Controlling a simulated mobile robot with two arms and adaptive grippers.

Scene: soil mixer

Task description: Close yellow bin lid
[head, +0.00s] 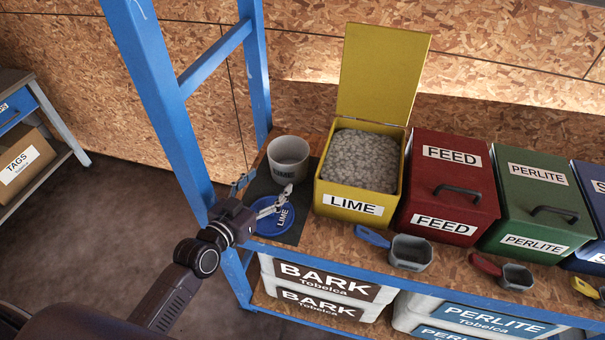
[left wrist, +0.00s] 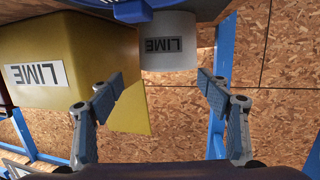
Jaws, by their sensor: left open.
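The yellow bin labelled LIME (head: 330,197) stands on the shelf, filled with grey granules. Its yellow lid (head: 382,70) is open and stands upright at the bin's back edge. My left gripper (head: 264,194) is open and empty, left of the bin, over the blue LIME lid. In the left wrist view, which is upside down, the yellow bin (left wrist: 60,90) is at the left and a corner of its lid (left wrist: 131,110) shows beside the left finger. The open fingers (left wrist: 160,85) touch nothing that I can see. My right gripper is not in view.
A grey LIME pot (head: 289,157) and a round blue LIME lid (head: 274,219) sit on a dark mat left of the bin. A closed red FEED bin (head: 450,185) stands close on its right. A grey scoop (head: 410,252) lies in front. A blue post (head: 165,105) rises at the left.

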